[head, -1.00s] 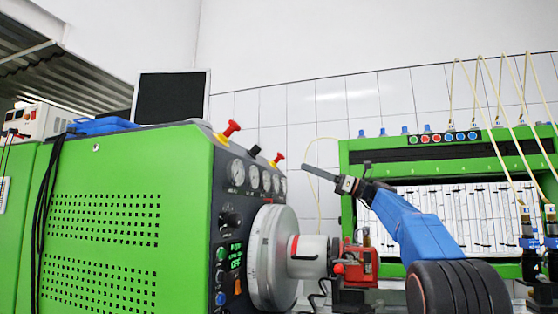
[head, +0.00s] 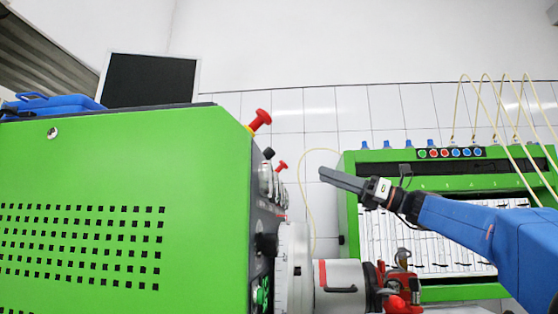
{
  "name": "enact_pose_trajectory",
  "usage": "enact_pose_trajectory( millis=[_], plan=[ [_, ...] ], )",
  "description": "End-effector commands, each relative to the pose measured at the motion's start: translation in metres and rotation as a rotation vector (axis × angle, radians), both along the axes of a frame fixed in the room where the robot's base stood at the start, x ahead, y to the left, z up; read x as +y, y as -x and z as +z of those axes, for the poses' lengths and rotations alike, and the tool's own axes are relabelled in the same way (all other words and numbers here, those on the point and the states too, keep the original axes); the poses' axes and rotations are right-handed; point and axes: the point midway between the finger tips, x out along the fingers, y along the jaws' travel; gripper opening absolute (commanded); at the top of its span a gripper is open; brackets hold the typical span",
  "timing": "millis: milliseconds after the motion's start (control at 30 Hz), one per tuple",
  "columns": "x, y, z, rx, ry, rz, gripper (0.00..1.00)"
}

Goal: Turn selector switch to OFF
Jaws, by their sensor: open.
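The black knob (head: 266,244) on the front panel of the green machine (head: 205,180) looks like the selector switch. I see it nearly edge-on, so its setting and markings cannot be read. My gripper (head: 323,175) is to the right of the panel and higher in the picture than the knob, apart from it. Its dark fingers point left and are seen from the side. It is open, with nothing in it.
A silver flywheel (head: 294,265) and a grey shaft housing (head: 342,280) stick out right of the panel, below my gripper. A green test rack (head: 350,205) with hoses stands behind my arm.

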Motion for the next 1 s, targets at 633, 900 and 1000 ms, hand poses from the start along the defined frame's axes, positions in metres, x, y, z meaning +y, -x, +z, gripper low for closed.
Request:
enact_pose_trajectory(
  millis=[633,900,1000],
  plan=[
    [0.082,-0.025,0.036,-0.001,0.000,0.003,0.44],
    [0.122,-0.038,0.053,-0.002,0.000,0.002,0.44],
    [0.134,-0.042,0.058,-0.002,-0.001,0.002,0.44]
  ],
)
